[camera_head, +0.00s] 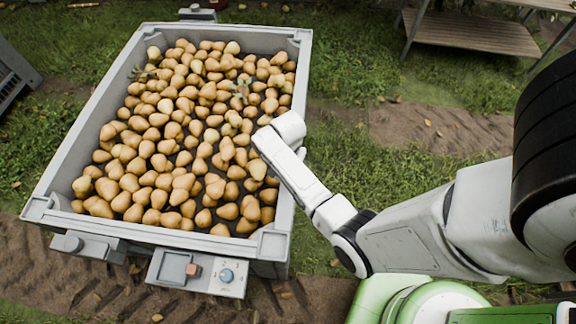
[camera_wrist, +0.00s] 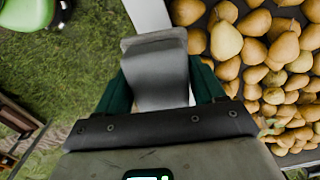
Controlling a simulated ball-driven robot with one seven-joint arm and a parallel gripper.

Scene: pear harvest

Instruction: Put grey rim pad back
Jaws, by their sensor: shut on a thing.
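The grey rim pad (camera_wrist: 158,72) shows in the wrist view as a smooth, curved grey piece between the two dark green fingers of my gripper (camera_wrist: 161,90). My gripper is shut on it. The pad is over the right long rim of the pear crate (camera_head: 168,239), in line with the pale rim strip (camera_wrist: 149,14) beyond it. I cannot tell whether the pad touches the rim. In the head view my white wrist covers this part of the rim, and the pad and fingers are hidden.
Many pears (camera_head: 190,120) fill the crate, close beside the gripper. A panel (camera_head: 204,273) with a reddish block and a blue knob sits on the crate's near side. Grass (camera_head: 360,180) lies open right of the crate. A wooden bench (camera_head: 474,35) stands at the upper right.

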